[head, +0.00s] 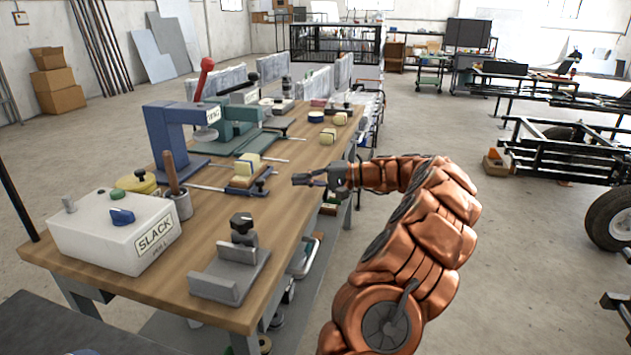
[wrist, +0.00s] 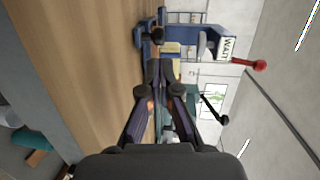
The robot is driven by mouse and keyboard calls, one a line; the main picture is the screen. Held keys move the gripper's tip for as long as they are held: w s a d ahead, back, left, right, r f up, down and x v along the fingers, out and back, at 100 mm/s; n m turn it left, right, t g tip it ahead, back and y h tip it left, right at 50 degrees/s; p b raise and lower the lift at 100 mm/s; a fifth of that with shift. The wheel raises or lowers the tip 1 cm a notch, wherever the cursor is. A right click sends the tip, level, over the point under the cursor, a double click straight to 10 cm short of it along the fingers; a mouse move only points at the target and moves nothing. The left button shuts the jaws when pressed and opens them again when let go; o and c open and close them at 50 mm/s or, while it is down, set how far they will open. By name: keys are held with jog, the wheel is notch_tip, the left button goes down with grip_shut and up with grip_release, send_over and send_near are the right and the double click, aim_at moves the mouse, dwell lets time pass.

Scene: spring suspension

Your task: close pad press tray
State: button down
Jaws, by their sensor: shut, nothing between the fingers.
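The blue pad press (head: 165,128) stands on the wooden bench; it also shows in the wrist view (wrist: 208,44). Its tray (head: 243,182) sits out in front of the press, on the side towards my arm, beside thin metal rods. It carries a yellow and cream pad (head: 248,163) and has a dark knob (head: 261,186) at its near end. The pad shows partly behind my fingertips in the wrist view (wrist: 170,47). My gripper (head: 300,179) is shut and empty, to the right of the tray and apart from it. Its fingers (wrist: 160,72) point towards the press.
A white box marked SLACK (head: 115,230), a grey cup with a wooden handle (head: 180,198) and a grey metal fixture (head: 232,272) stand on the near bench. A green press (head: 238,122) stands behind. The wooden bench top (head: 285,205) is bare near my gripper.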

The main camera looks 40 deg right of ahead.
jog(key=x, duration=0.7)
jog(key=shift+f+b, duration=0.1)
jog(key=shift+b, duration=0.25)
jog(key=shift+w, duration=0.2)
